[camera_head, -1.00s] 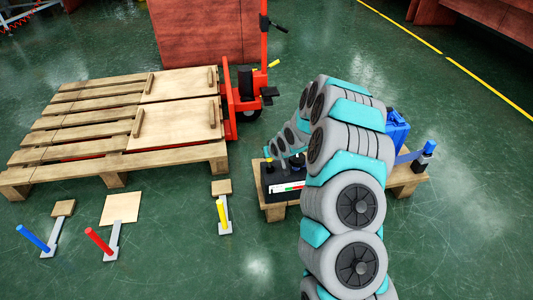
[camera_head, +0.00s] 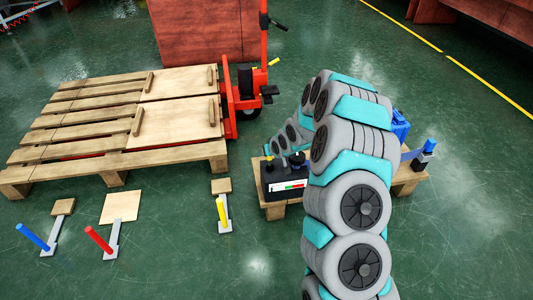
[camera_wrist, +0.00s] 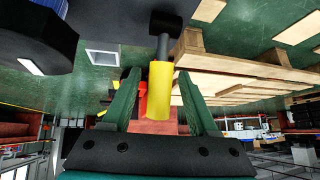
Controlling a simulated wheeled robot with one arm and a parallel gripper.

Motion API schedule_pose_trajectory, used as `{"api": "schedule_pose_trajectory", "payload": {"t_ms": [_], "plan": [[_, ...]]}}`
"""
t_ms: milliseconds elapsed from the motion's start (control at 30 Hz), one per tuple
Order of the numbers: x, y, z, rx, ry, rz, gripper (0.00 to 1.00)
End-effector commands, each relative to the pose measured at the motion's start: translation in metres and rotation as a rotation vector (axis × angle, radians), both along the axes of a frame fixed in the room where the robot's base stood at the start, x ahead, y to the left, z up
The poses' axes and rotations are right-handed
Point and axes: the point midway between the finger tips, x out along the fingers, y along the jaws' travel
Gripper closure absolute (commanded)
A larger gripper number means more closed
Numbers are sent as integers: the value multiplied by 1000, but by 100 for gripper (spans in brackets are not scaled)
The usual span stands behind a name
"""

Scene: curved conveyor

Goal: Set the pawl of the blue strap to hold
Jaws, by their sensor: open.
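A blue strap (camera_head: 409,155) runs at the right end of a small pallet, between a blue block (camera_head: 400,124) half hidden by my arm and a blue-topped fitting (camera_head: 429,146). I cannot make out its pawl. A black box (camera_head: 285,185) with a red, white and green gauge, a black knob (camera_head: 297,158) and a yellow-topped part (camera_head: 268,160) stands on the pallet's left. In the wrist view, my gripper (camera_wrist: 159,78) is open, with a yellow grip (camera_wrist: 159,98) on a dark stem between its green fingers. Whether they touch it is unclear.
Blue (camera_head: 33,237), red (camera_head: 99,240) and yellow (camera_head: 221,214) levers stand on the floor at left. A large wooden pallet (camera_head: 60,120) and a red pallet truck (camera_head: 244,100) are behind them. Green floor is clear at front and right.

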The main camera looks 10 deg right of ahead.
Motion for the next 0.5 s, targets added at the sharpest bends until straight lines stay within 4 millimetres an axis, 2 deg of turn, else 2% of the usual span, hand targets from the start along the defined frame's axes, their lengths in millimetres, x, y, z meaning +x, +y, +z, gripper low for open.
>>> {"api": "schedule_pose_trajectory", "payload": {"t_ms": [400,500], "plan": [[-31,-10,42,-1,-5,-2,40],[-36,-12,47,-1,-4,-2,40]]}}
